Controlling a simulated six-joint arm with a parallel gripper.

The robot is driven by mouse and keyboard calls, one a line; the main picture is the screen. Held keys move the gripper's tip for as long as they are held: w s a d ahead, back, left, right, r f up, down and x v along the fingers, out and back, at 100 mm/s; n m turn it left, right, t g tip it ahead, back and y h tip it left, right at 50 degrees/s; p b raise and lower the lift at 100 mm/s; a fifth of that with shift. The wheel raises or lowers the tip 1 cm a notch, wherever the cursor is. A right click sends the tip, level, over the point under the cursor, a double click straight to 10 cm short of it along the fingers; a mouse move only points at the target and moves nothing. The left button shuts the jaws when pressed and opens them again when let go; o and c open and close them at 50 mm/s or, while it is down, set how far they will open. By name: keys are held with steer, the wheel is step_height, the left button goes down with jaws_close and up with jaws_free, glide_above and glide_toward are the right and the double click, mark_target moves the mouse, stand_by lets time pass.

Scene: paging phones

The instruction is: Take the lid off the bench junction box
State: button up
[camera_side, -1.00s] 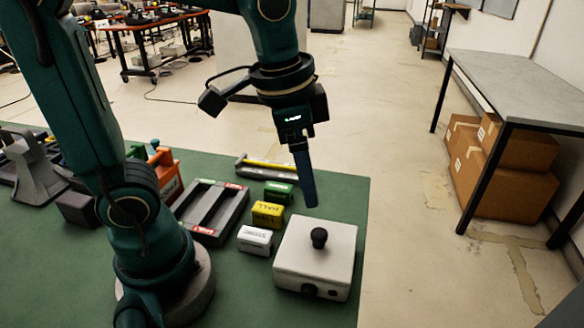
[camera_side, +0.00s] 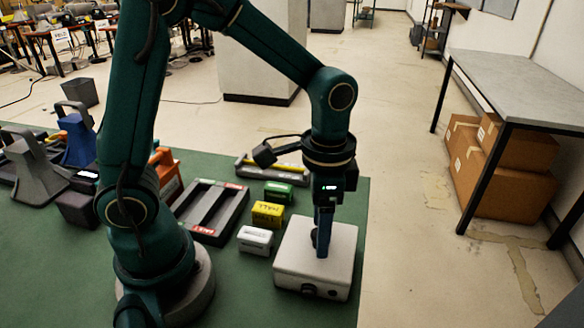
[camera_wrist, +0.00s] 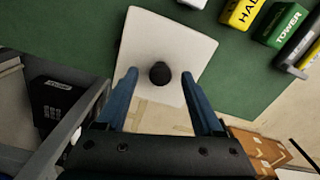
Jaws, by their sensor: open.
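The junction box (camera_side: 290,262) is a pale grey-white square box at the front right corner of the green bench mat. Its lid (camera_wrist: 150,45) is the flat white top, with a round black knob (camera_wrist: 159,74) at its middle. My gripper (camera_side: 322,250) points straight down over the lid, its fingers hiding the knob in the side view. In the wrist view my gripper (camera_wrist: 159,82) has its two blue fingers apart, one on each side of the knob. I see gaps between the fingers and the knob. The lid sits on the box.
Left of the box stand a white block (camera_side: 255,240), a yellow block (camera_side: 267,214) and a green block (camera_side: 278,192). Beyond them lies a dark slotted tray (camera_side: 211,210). The mat's right edge is close beside the box, with open floor past it.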

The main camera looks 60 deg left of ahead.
jaws_close()
steer(key=shift+r, duration=0.1)
